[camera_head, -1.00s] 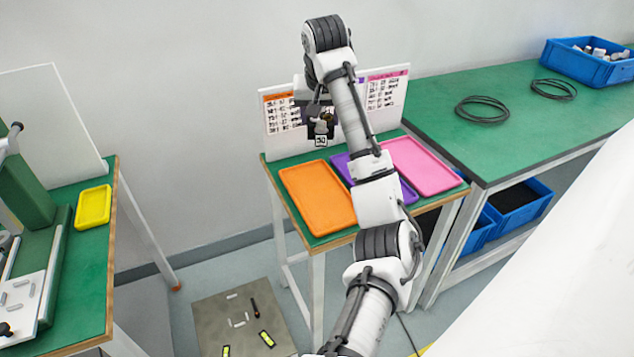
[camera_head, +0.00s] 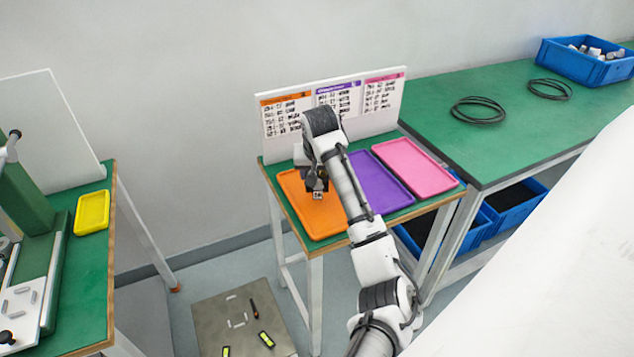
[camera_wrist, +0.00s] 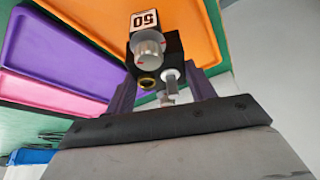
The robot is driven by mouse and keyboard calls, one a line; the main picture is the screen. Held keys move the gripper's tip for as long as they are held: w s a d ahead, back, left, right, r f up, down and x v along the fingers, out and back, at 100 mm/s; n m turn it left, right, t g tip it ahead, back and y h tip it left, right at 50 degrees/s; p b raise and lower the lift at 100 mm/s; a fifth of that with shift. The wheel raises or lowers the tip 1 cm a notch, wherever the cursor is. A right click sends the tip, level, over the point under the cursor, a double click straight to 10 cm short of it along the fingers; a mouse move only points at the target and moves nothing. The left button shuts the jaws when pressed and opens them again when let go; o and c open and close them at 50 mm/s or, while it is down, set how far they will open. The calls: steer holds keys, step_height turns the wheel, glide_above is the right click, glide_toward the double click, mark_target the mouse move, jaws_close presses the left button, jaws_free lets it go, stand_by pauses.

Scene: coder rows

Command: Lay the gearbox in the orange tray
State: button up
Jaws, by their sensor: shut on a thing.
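The orange tray (camera_head: 318,220) lies on the left part of the small green-topped table. My gripper (camera_head: 316,183) is over the back part of this tray. It is shut on the gearbox (camera_wrist: 172,75), a black block with a silver round part, a brass ring and a white label reading 50. In the wrist view the gripper's purple fingers (camera_wrist: 160,98) stand on both sides of the gearbox, with the orange tray (camera_wrist: 196,25) beyond it. The gearbox (camera_head: 318,195) shows small in the head view; I cannot tell whether it touches the tray.
A purple tray (camera_head: 385,190) and a pink tray (camera_head: 415,167) lie to the right of the orange one. A white board (camera_head: 350,132) with lists stands behind them. A yellow tray (camera_head: 92,212) is on the left table. Cables (camera_head: 480,110) and a blue bin (camera_head: 585,65) are at right.

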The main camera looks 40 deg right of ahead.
steer(key=shift+f+p, duration=0.35)
steer(key=shift+f, duration=1.7)
steer(key=shift+f, duration=0.15)
steer(key=o, duration=1.4)
steer(key=b+v, duration=0.2)
steer(key=v, duration=1)
